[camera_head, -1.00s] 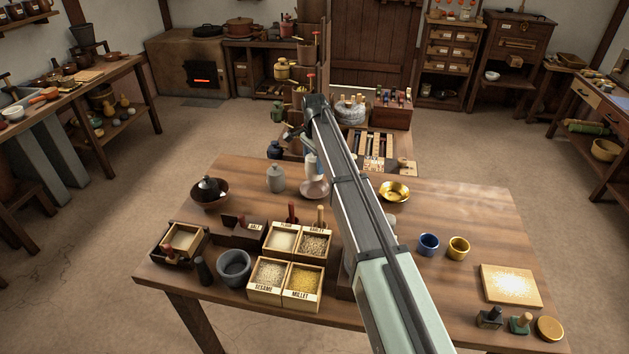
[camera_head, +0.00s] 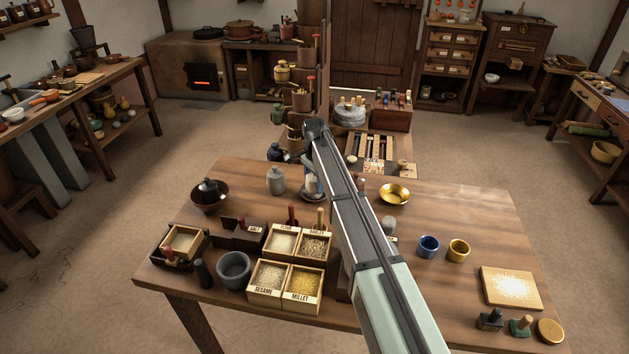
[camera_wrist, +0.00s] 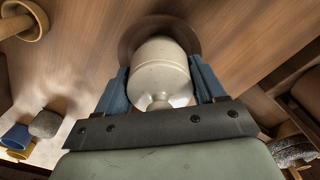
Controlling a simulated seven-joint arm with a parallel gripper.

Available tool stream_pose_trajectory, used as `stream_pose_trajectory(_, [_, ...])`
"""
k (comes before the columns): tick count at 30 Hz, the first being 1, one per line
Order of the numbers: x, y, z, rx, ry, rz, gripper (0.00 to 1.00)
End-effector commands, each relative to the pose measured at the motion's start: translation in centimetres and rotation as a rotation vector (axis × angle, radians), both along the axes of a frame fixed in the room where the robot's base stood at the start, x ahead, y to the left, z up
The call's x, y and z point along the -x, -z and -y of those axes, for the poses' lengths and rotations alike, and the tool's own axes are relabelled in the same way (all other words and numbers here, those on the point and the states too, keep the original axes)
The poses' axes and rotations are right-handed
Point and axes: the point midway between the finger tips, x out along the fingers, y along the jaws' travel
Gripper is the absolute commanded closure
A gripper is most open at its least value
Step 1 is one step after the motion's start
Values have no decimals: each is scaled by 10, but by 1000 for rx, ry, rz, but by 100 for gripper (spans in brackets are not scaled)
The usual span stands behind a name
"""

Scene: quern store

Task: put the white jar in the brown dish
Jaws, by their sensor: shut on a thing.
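The white jar (camera_wrist: 160,70) is held between the blue fingers of my gripper (camera_wrist: 160,88) in the wrist view, with its narrow neck toward the camera. The brown dish (camera_wrist: 127,38) shows around and behind the jar's far end. In the head view, my gripper (camera_head: 312,180) is low over the dish (camera_head: 303,193) near the table's back edge, and the arm hides part of both. I cannot tell whether the jar touches the dish.
A grey lidded jar (camera_head: 276,181) stands close left of the dish, and a dark brown bowl (camera_head: 209,202) with a dark thing in it is farther left. A brass bowl (camera_head: 394,194) is to the right. Labelled grain boxes (camera_head: 284,287) stand in front.

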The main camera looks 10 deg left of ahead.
Motion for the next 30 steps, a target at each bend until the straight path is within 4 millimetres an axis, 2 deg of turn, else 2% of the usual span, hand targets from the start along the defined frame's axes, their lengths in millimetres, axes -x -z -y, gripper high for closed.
stream_pose_trajectory(1, [0,1,0,0,0,0,76])
stream_pose_trajectory(2, [0,2,0,0,0,0,30])
stream_pose_trajectory(9, [0,1,0,0,0,0,7])
stream_pose_trajectory(20, [0,-4,0,-1,0,1,5])
stream_pose_trajectory(26, [0,-30,0,-1,0,2,5])
stream_pose_trajectory(30, [-1,-57,0,-1,0,2,5])
